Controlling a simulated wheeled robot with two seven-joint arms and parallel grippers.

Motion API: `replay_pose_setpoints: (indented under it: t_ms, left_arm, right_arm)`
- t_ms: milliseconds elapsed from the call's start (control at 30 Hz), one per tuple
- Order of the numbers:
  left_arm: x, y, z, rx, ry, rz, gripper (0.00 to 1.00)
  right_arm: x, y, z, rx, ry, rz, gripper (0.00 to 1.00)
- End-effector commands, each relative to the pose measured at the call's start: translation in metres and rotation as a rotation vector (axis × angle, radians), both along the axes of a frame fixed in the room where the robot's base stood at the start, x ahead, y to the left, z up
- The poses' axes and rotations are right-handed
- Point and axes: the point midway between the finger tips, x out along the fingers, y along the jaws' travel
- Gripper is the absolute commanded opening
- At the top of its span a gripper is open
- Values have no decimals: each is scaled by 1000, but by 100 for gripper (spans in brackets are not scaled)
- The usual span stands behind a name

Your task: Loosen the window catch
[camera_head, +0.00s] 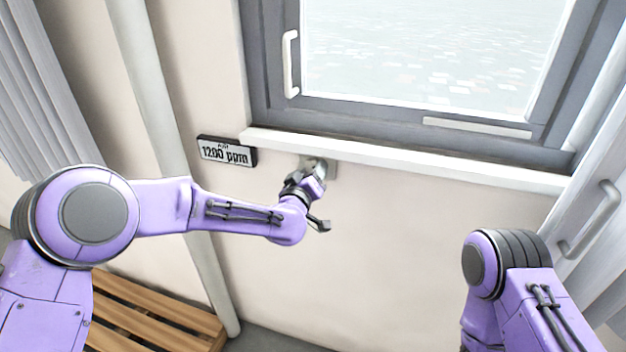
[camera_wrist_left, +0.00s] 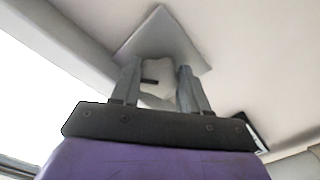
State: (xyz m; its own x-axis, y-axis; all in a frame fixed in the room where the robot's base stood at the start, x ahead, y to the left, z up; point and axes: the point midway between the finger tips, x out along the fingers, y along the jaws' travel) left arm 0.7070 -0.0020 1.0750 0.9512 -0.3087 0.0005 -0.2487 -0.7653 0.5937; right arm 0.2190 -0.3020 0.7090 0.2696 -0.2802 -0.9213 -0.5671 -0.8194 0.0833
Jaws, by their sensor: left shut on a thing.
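A small grey plate (camera_head: 332,169) sits on the wall just below the window sill; it is likely the window catch. In the left wrist view the plate (camera_wrist_left: 170,38) looks diamond-shaped, with a pale knob (camera_wrist_left: 158,84) standing out from it. My left gripper (camera_head: 317,168) is at the plate, shut on this knob, with one finger on each side in the left wrist view (camera_wrist_left: 158,88). In the head view my gripper hides most of the knob. My right arm shows at the lower right, but its gripper is out of view.
The closed window has a grey frame (camera_head: 270,60), a white upright handle (camera_head: 291,64) and a white sill (camera_head: 400,157) above my left gripper. A "1200 ppm" display (camera_head: 226,152) hangs left of the plate. A wooden slatted piece (camera_head: 150,318) stands low left. Wall right of the gripper is clear.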

Motion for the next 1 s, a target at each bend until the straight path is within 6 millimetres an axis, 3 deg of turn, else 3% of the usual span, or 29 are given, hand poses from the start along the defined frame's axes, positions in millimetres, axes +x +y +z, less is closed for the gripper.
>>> replay_pose_setpoints:
  t_ms: [600, 1000]
  left_arm:
    - [-1, -2, -3, -552, 183, 0, 14]
    - [-1, -3, 0, -810, 268, 0, 14]
  right_arm:
    - [0, 0, -49, 0, 0, 0, 43]
    - [0, 0, -70, 0, 0, 0, 43]
